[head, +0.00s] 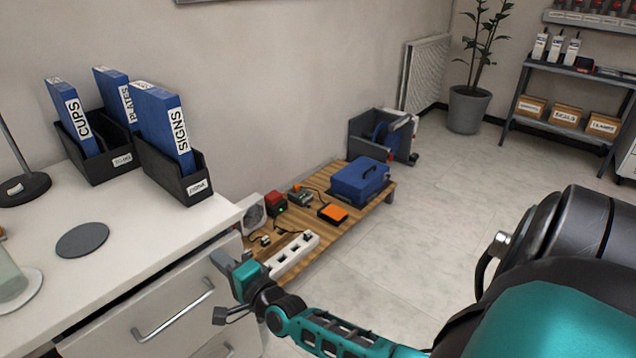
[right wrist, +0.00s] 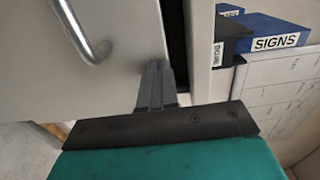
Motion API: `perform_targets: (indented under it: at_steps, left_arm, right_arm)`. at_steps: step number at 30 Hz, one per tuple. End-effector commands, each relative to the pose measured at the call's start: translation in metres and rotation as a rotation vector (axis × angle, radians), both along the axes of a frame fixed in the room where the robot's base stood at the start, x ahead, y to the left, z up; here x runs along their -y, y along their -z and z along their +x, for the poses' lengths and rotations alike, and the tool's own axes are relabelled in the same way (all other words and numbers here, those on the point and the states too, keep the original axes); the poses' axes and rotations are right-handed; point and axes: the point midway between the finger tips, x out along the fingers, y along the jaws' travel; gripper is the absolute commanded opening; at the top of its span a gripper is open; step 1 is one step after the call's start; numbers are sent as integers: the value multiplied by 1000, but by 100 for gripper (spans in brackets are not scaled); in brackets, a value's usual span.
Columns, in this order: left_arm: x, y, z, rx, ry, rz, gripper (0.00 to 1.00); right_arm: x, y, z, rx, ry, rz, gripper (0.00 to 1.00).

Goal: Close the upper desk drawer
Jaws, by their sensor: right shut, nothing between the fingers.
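The upper desk drawer (head: 125,335) has a pale front with a metal bar handle (head: 172,312). In the right wrist view the drawer front (right wrist: 120,55) and its handle (right wrist: 85,35) fill the left side. A dark gap shows between this front and the desk body, so the drawer stands somewhat open. My right gripper (head: 222,262) is shut and empty at the right end of the drawer front. Its fingers (right wrist: 155,75) point at the front's edge in the right wrist view; I cannot tell whether they touch. My left gripper is out of view.
On the desk top (head: 140,240) stand black file holders (head: 185,180) with blue binders, a lamp base (head: 22,188) and a grey disc (head: 82,240). A low wooden table (head: 345,220) with a power strip (head: 292,255) and blue case (head: 360,182) is beyond the gripper.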

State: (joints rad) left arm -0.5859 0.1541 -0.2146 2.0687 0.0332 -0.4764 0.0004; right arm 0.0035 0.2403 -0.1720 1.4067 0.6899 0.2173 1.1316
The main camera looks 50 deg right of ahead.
Motion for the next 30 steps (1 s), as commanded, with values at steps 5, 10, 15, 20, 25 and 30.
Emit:
perform_targets:
  at_steps: [5, 10, 15, 20, 25, 30]
  left_arm:
    - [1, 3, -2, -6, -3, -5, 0]
    - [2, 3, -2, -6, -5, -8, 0]
    - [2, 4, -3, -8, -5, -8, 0]
    - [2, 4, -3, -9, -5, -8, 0]
    - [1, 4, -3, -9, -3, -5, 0]
    - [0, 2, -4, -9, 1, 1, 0]
  right_arm:
    - [-1, 1, 5, 0, -1, 0, 0]
    - [0, 0, 7, 0, 0, 1, 0]
    - [0, -1, 8, 2, 0, 1, 0]
    - [0, -1, 9, 2, 1, 1, 0]
    - [-1, -2, 8, 1, 1, 1, 0]
    - [-5, -2, 6, 1, -1, 1, 0]
